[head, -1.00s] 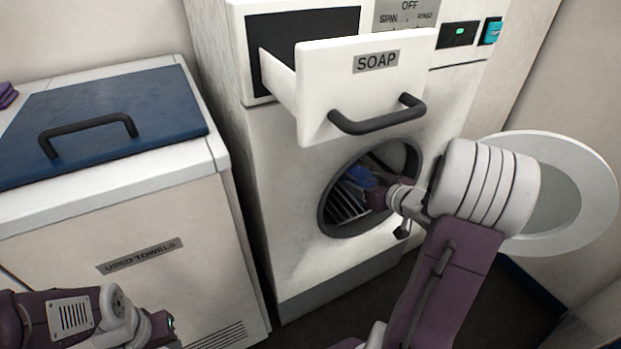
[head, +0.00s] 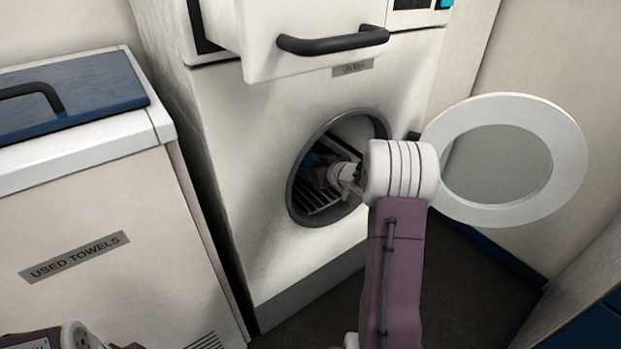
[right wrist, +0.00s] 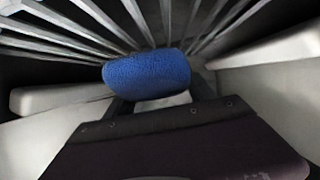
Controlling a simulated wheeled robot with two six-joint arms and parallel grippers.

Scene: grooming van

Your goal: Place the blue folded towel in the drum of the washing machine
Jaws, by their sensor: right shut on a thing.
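The washing machine (head: 240,150) stands in the middle of the head view, its round door (head: 569,160) swung open to the right. My right arm reaches through the round opening, and my right gripper (head: 318,172) is inside the drum (head: 318,203). It is shut on the blue folded towel (right wrist: 147,74), which shows clearly between the fingers in the right wrist view, in front of the drum's grey ribs (right wrist: 60,22). In the head view the towel is a small, mostly hidden blue patch. Only a little of my left arm shows at the bottom left edge; its fingertips are cut off.
The soap drawer (head: 262,45) is pulled out above the opening. A white bin (head: 100,215) labelled used towels, with a blue lid (head: 100,92), stands left of the machine. Dark floor (head: 455,280) is clear at the lower right.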

